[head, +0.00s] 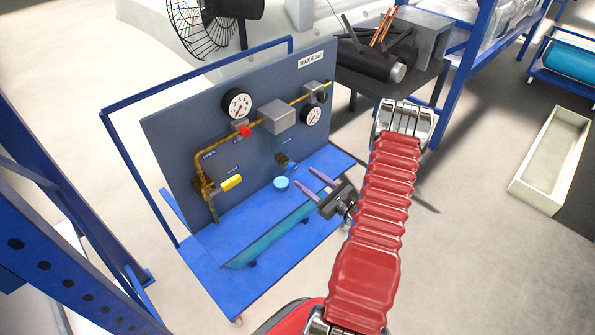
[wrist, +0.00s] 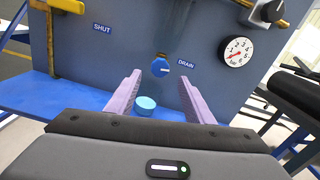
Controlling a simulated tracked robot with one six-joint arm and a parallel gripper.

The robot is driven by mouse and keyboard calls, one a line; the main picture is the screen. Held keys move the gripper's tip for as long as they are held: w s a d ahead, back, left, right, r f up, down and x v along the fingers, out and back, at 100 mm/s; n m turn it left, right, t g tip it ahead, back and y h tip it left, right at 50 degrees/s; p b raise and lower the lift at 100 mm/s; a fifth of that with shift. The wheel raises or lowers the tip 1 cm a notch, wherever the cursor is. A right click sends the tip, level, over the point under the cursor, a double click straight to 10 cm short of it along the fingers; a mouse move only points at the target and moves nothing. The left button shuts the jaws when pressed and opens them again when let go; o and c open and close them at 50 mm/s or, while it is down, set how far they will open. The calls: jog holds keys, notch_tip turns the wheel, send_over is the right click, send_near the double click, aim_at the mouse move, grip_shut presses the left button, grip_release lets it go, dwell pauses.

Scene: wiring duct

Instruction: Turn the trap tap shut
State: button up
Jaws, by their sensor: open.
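A small blue tap knob (wrist: 160,66) with a white mark is on the grey panel, beside a DRAIN label; I take it for the trap tap. In the head view it is small, low on the panel (head: 281,160). A light-blue round cup (head: 281,184) stands below it and also shows in the wrist view (wrist: 145,105). My gripper (head: 303,179) is open and empty, its two purple fingers pointing at the panel. In the wrist view the knob shows between and just beyond the fingertips (wrist: 159,79), apparently apart from them.
A yellow lever (head: 231,182) on a brass pipe is left of the tap. A red knob (head: 246,132) and pressure gauge (head: 237,105) are above. Another gauge (wrist: 236,52) is to the right. A teal cylinder (head: 270,235) lies on the blue base (head: 215,262). Blue rails frame the panel.

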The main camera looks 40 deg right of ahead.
aim_at(294, 169)
jog(key=shift+w+a, duration=0.1)
jog(key=shift+w, duration=2.95)
jog(key=shift+c, duration=0.2)
